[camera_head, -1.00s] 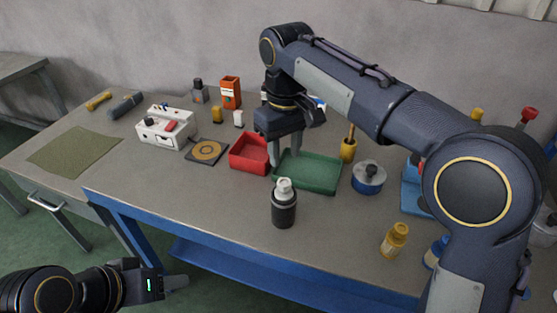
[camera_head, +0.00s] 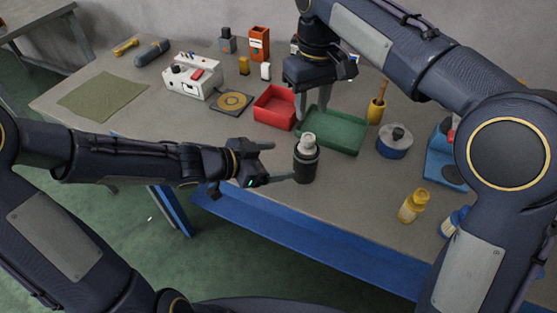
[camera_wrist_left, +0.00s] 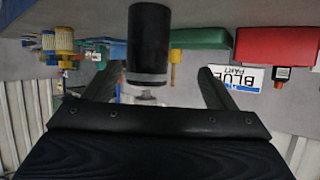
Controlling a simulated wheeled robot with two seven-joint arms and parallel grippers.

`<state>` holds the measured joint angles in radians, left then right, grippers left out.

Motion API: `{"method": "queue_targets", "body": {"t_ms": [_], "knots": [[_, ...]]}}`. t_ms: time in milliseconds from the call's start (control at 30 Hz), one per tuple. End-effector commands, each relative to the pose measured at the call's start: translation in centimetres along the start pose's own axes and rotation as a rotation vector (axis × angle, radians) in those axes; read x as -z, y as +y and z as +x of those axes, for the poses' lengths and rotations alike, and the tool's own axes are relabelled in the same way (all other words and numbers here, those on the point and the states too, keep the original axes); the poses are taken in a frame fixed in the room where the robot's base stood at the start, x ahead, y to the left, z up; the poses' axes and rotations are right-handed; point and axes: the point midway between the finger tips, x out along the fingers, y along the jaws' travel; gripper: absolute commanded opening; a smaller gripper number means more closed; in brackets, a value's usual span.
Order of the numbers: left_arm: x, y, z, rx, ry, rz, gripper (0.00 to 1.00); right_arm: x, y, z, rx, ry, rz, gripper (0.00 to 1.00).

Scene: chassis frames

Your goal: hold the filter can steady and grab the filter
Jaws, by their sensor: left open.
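The filter can (camera_head: 306,167) is a dark upright cylinder near the front edge of the table. The pale filter (camera_head: 308,142) stands out of its top. My left gripper (camera_head: 283,161) is open just left of the can, its fingers pointing at it. In the left wrist view, which is upside down, the can (camera_wrist_left: 148,45) shows between the two spread fingers, with no visible contact. My right gripper (camera_head: 315,106) points down above the green tray, behind the can. Its two fingers are apart and nothing shows between them.
A green tray (camera_head: 345,137) and a red tray (camera_head: 272,108) lie behind the can. A white box (camera_head: 194,76) is farther left. The table around the can is mostly bare.

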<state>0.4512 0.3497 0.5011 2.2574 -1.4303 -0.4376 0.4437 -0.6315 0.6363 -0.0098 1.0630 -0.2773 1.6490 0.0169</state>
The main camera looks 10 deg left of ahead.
Motion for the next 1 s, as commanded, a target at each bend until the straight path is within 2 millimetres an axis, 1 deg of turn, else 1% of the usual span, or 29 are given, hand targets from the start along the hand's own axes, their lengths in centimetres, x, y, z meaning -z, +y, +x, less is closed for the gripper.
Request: {"method": "queue_targets", "body": {"t_ms": [100,233,500,600,700,800,1000], "knots": [[0.3,1.0,0.7,-0.06,0.039,0.005,0.78,0.0,0.0,0.0,0.0,0.0,0.0,0.36],[0.5,1.3,1.9,-0.075,0.05,0.008,0.78,0.0,0.0,0.0,0.0,0.0,0.0,0.36],[0.6,1.7,6.1,-0.074,0.044,0.009,0.78,0.0,0.0,0.0,0.0,0.0,0.0,0.36],[0.7,1.7,7.2,-0.073,0.046,0.009,0.78,0.0,0.0,0.0,0.0,0.0,0.0,0.36],[0.7,1.7,8.0,-0.071,0.045,0.009,0.78,0.0,0.0,0.0,0.0,0.0,0.0,0.36],[0.7,1.7,8.4,-0.069,0.044,0.009,0.78,0.0,0.0,0.0,0.0,0.0,0.0,0.36],[0.7,1.7,8.4,-0.068,0.044,0.009,0.78,0.0,0.0,0.0,0.0,0.0,0.0,0.36]]}}
